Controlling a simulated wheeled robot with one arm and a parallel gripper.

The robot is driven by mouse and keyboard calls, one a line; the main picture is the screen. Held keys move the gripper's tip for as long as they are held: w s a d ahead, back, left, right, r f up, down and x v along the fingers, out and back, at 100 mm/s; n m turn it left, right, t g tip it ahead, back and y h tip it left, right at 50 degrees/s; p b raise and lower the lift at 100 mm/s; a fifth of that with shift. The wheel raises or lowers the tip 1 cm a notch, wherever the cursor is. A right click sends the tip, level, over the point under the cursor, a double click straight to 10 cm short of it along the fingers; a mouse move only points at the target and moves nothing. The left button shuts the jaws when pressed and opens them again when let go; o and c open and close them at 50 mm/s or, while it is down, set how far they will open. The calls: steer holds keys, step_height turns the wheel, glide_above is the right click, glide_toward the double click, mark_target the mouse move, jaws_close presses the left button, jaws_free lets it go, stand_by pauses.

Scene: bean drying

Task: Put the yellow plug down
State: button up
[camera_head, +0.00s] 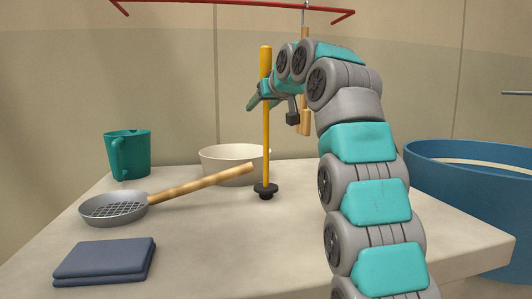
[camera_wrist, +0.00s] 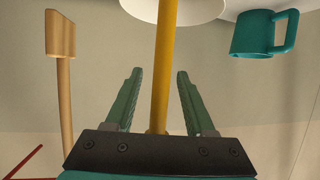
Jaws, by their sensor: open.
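The yellow plug (camera_head: 266,130) is a long yellow rod with a black round foot at its lower end. It is upright at the tabletop (camera_head: 200,245), near the white bowl; whether the foot touches the surface is hard to tell. My gripper (camera_head: 254,101) is at the upper part of the rod. In the wrist view the rod (camera_wrist: 162,75) passes between the two green fingers of my gripper (camera_wrist: 159,72), with a gap on both sides. The fingers are open. The black foot is out of the wrist view.
A white bowl (camera_head: 218,165) and a teal mug (camera_head: 128,155) stand behind left. A strainer (camera_head: 113,207) points its wooden handle toward the plug. A folded blue cloth (camera_head: 105,260) lies front left. A wooden tool (camera_head: 305,120) hangs close by on the right; a blue tub (camera_head: 460,190) stands far right.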

jaws_close()
stand_by(0.3)
stand_by(1.1)
